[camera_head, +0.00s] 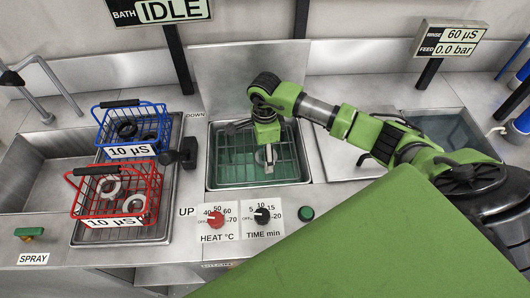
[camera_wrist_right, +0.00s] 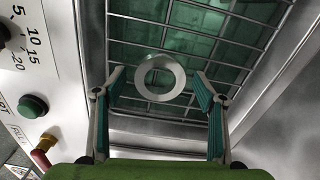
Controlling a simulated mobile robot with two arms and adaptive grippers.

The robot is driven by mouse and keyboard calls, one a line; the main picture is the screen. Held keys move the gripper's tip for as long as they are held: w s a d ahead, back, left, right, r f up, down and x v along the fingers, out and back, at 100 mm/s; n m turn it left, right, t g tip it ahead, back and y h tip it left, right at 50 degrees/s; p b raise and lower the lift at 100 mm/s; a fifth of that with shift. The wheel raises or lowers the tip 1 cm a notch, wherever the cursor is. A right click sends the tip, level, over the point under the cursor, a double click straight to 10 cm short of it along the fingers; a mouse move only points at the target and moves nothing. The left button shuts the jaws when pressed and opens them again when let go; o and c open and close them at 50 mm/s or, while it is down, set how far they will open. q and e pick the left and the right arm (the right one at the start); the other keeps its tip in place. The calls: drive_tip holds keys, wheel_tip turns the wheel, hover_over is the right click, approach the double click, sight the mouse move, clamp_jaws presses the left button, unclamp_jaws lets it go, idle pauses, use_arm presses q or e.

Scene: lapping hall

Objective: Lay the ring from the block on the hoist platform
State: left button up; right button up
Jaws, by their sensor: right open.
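A light grey ring (camera_wrist_right: 160,77) shows in the right wrist view, in front of and between the fingertips of my right gripper (camera_wrist_right: 162,90). The fingers are spread wide and stand apart from the ring on both sides. Behind the ring is the wire grid of the hoist platform (camera_wrist_right: 244,18), over green liquid. I cannot tell whether the ring touches the grid. In the head view my right gripper (camera_head: 267,160) points down over the middle of the hoist platform (camera_head: 225,160) in the tank. My left gripper is not in view. I cannot make out the block.
A blue basket (camera_head: 130,118) with dark rings and a red basket (camera_head: 118,190) with pale rings stand on the left. A dark lever (camera_head: 180,155) is left of the tank. Heat knob (camera_head: 215,219), time knob (camera_head: 262,215) and a green button (camera_head: 306,213) line the front.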

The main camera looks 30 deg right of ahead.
drive_tip(key=shift+w+r, duration=0.1)
drive_tip(key=shift+r, duration=0.4)
wheel_tip(320, 180, up, 11)
drive_tip(key=b, duration=0.3)
